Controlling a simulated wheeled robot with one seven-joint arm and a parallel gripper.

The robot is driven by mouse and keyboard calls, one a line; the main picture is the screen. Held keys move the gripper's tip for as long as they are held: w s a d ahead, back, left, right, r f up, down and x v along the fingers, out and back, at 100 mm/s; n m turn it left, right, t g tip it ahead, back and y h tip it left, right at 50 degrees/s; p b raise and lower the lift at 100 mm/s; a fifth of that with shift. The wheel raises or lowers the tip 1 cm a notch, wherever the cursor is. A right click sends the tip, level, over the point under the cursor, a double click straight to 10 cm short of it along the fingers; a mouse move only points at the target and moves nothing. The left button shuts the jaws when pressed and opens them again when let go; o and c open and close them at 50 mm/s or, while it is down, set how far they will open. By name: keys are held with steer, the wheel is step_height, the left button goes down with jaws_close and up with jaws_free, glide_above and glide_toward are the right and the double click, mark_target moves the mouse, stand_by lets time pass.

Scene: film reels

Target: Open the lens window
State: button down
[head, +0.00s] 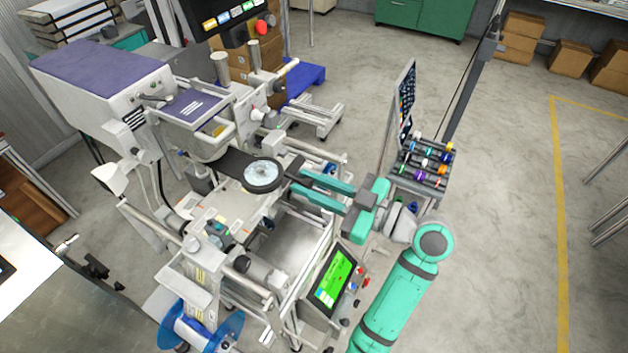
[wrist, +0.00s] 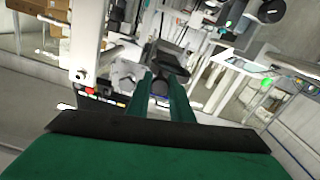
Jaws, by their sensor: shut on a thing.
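The lens window (head: 262,174) is a round, pale glass disc in a dark frame on a black arm, in the middle of the large film machine. It sticks out from under the machine's head. My gripper (head: 296,178) reaches in from the right, its two long green fingers level with the disc's right edge. The fingers are shut on the near end of the lens window's dark frame. In the wrist view my gripper (wrist: 160,84) has its fingertips against a dark part ahead. The exact contact is small and partly hidden by the fingers.
A control panel with a green screen (head: 333,279) stands just below my arm. A rack of colourful reels (head: 424,165) is to the right of my wrist. A blue film reel (head: 200,330) is at the lower left. Open floor (head: 500,220) lies to the right.

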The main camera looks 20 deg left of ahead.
steer(key=shift+s+a, duration=0.1)
steer(key=shift+s, duration=0.1)
steer(key=c, duration=1.6)
jaws_free()
steer(key=shift+o, duration=0.2)
steer(key=shift+d, duration=0.4)
steer(key=s+d, duration=0.1)
steer(key=d, duration=0.9)
steer(key=shift+f, duration=0.1)
